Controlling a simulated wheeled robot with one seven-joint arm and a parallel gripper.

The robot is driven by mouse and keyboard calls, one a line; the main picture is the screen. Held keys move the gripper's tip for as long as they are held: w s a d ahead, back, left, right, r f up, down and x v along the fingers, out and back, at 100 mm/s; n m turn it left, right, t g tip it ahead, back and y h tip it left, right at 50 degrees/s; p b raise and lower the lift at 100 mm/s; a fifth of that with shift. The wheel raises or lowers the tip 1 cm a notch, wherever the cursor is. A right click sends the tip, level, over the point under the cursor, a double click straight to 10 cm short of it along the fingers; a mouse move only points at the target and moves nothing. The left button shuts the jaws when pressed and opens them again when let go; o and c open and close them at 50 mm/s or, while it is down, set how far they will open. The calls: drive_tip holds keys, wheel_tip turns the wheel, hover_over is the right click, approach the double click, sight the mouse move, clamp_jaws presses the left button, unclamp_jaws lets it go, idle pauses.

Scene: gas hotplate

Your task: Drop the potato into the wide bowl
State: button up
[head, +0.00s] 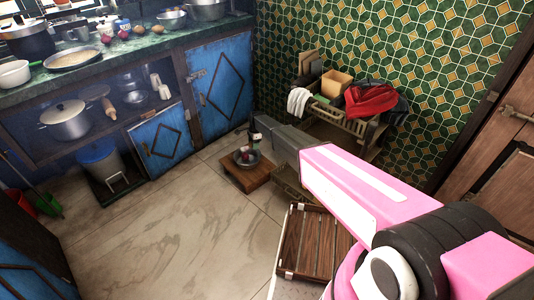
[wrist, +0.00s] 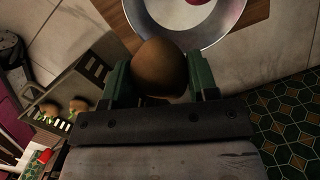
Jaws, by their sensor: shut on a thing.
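My gripper (wrist: 160,75) is shut on a brown potato (wrist: 160,66), held between its two green fingers in the wrist view. The wide metal bowl (wrist: 228,28) lies beyond the fingertips, partly cut off by the top edge, with something red inside. In the head view the bowl (head: 239,161) sits on a low wooden stand (head: 250,181) on the floor. My gripper (head: 256,134) is small there, just above the bowl; the potato cannot be made out in that view.
A slatted wooden crate (head: 312,243) lies nearer to me. A rack with a red cloth (head: 371,100) stands against the tiled wall. Blue cabinets (head: 222,85) and a counter with pots are at left. The tiled floor (head: 160,235) left of the stand is clear.

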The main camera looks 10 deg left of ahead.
drive_tip(key=w+a+f, duration=0.1)
drive_tip(key=a+f, duration=0.2)
drive_tip(key=f, duration=0.2)
drive_tip(key=shift+f, duration=0.15)
idle(0.5)
drive_tip(key=o, duration=1)
drive_tip(key=r, duration=0.7)
drive_tip(key=w+d+r, duration=0.1)
drive_tip(key=r, duration=0.2)
drive_tip(key=shift+r, duration=0.4)
